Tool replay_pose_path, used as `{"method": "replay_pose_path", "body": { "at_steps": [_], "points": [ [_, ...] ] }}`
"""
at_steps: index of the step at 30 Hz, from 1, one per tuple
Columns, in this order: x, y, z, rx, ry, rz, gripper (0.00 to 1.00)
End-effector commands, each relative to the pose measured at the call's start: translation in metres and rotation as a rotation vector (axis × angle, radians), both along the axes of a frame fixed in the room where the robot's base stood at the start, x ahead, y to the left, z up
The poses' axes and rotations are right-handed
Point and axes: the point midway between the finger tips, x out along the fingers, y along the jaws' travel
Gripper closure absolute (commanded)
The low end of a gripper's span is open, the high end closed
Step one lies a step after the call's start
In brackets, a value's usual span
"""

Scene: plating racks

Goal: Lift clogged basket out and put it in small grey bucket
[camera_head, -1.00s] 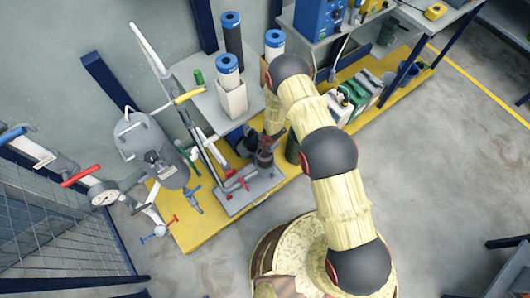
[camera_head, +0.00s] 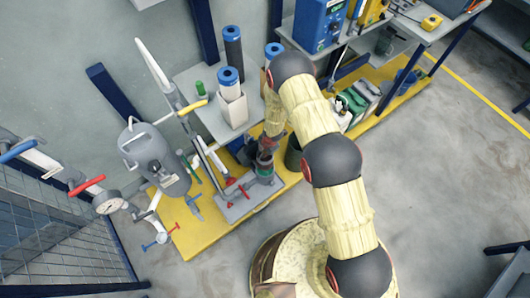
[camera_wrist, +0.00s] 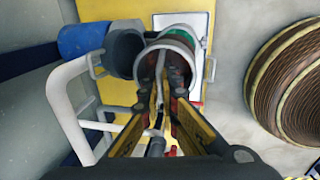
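My gripper (camera_wrist: 162,95) points down into the strainer area, its two black-and-yellow fingers close together. A round, pale-rimmed housing (camera_wrist: 172,38) stands just beyond the fingertips, with green and reddish-brown showing at its mouth. In the head view, the strainer housing (camera_head: 264,170) stands upright on a grey base plate, below my wrist. The clogged basket cannot be made out clearly; the fingers hide the middle of the housing. I cannot tell whether they hold anything. A dark grey round container (camera_wrist: 125,48) is left of the housing, possibly the small grey bucket.
A blue container (camera_wrist: 82,40) stands further left. White pipes (camera_wrist: 72,110) run close beside my gripper. A grey tank (camera_head: 152,158) and red-handled valves stand left on the yellow platform (camera_head: 200,236). A table with blue-capped filter cartridges (camera_head: 229,85) is behind.

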Motion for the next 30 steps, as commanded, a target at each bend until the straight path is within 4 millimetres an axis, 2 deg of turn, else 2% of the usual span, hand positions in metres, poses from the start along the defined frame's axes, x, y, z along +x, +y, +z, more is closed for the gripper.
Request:
{"method": "replay_pose_path", "body": {
  "at_steps": [21, 30],
  "points": [
    [0.0, 0.0, -0.045, 0.0, 0.0, 0.0, 1.0],
    [0.0, 0.0, -0.045, 0.001, -0.001, 0.0, 1.0]
  ]
}}
